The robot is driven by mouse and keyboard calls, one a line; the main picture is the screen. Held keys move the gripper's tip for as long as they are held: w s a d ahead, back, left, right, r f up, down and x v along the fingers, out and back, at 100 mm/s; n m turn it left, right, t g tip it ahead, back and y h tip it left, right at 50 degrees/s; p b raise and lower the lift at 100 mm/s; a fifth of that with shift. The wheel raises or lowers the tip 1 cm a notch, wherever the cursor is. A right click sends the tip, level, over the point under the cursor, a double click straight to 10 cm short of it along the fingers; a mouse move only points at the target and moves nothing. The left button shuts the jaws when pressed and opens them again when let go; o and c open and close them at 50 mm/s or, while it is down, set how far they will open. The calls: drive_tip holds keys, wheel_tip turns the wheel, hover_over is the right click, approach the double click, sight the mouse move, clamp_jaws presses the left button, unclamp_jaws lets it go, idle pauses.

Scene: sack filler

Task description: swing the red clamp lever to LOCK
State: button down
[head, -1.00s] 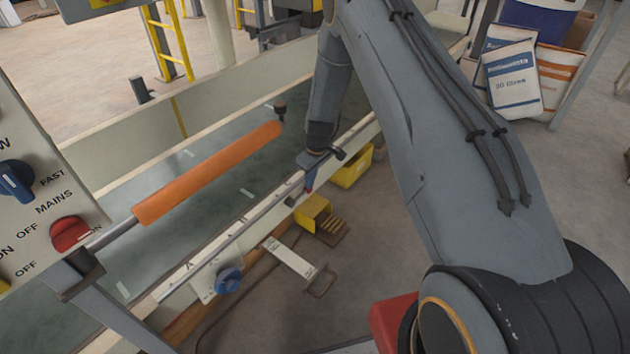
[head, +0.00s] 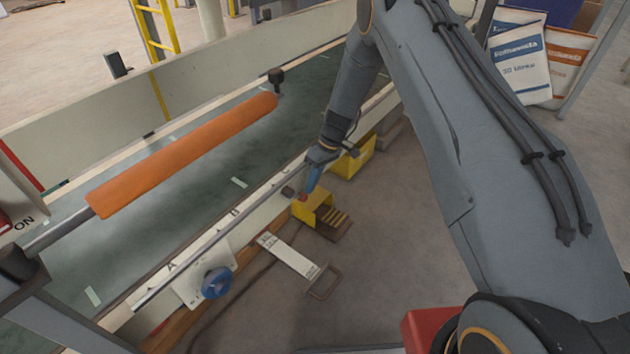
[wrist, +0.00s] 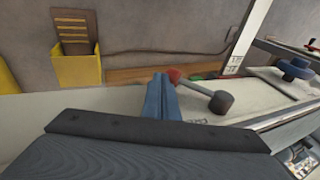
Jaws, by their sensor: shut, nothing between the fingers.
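The clamp lever shows in the wrist view as a red knob (wrist: 174,75) on a short grey rod that runs to a dark cylinder (wrist: 221,102) at the rail. In the head view the red knob (head: 303,197) is small, beside the dark end piece (head: 287,191). My gripper (head: 310,185) is at the red end, by the near rail of the conveyor. Its blue fingers (wrist: 162,98) are shut and empty, close against the red knob and partly covering it in the wrist view. I cannot tell if they touch.
A yellow pedal box (head: 318,212) and a yellow bin (head: 352,160) are on the floor below the rail. A blue knob (head: 216,283) on a plate and a pale hinged bar (head: 287,256) stand nearer. An orange roller (head: 185,155) spans the belt.

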drive_tip(key=shift+b+x, duration=0.3)
drive_tip(key=shift+x, duration=0.6)
drive_tip(key=shift+s+f, duration=0.1)
drive_tip(key=shift+s, duration=0.05)
drive_tip(key=shift+d, duration=0.1)
drive_tip(key=w+d+r, duration=0.7)
drive_tip(key=d+r, duration=0.1)
drive_tip(key=d, duration=0.1)
idle(0.5)
